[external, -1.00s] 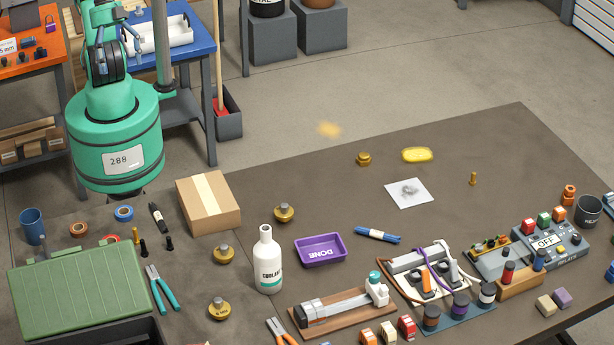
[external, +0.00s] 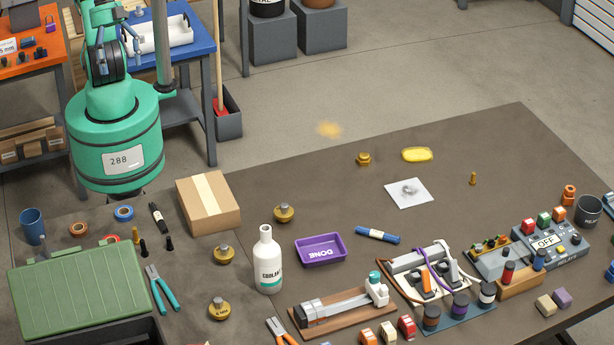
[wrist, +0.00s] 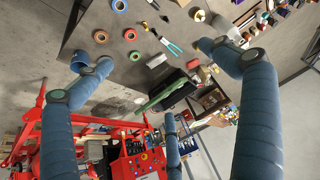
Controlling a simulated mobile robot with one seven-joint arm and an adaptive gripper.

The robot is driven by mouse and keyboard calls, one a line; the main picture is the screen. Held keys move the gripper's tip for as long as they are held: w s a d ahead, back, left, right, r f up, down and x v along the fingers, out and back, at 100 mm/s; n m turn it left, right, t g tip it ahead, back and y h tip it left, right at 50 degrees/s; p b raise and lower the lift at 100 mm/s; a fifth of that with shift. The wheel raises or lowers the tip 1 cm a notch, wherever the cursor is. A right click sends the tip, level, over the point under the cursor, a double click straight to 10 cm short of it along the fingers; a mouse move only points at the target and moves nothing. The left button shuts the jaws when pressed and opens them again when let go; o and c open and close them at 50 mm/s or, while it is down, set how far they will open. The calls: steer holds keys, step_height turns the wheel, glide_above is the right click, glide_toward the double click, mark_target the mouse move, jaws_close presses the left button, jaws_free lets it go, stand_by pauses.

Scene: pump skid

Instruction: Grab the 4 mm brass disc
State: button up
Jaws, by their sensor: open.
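The front one bears a marking too small to read surely, so I cannot tell which is 4 mm. A plain brass piece (external: 363,159) sits farther back. In the wrist view my gripper (wrist: 152,62) is open and empty, its blue-grey fingers spread wide above the table. A brass piece (wrist: 199,15) shows beyond the right fingertip. The gripper does not show clearly in the external view.
A coolant bottle (external: 268,262), cardboard box (external: 208,203), purple tray (external: 320,250) and green toolbox (external: 80,288) stand around the discs. Teal pliers (external: 161,289) and tape rolls (external: 124,213) lie at left. Wired devices crowd the right. The table's back middle is mostly clear.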

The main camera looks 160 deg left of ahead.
steer(key=c, duration=0.4)
steer(key=shift+c, duration=0.2)
steer(key=w+a+f+n+g+p, duration=0.15)
steer(key=w+a+f, duration=0.25)
steer(key=w+a, duration=0.55)
steer(key=w+a+f+n+g+b, duration=0.1)
steer(key=w+a+f+g, duration=0.15)
steer(key=w+a, duration=0.7)
steer(key=w+a+f+n, duration=0.1)
steer(key=w+a+f, duration=0.2)
steer(key=a+f, duration=0.8)
steer(key=w+a+f+n+g+p, duration=0.1)
steer(key=w+a+f, duration=0.2)
steer(key=a+f, duration=0.7)
step_height(320, 180, down, 4)
steer(key=shift+w+a+f+g, duration=0.15)
steer(key=shift+w+a+g, duration=0.15)
steer(key=shift+w+a, duration=0.1)
steer(key=shift+f, duration=0.1)
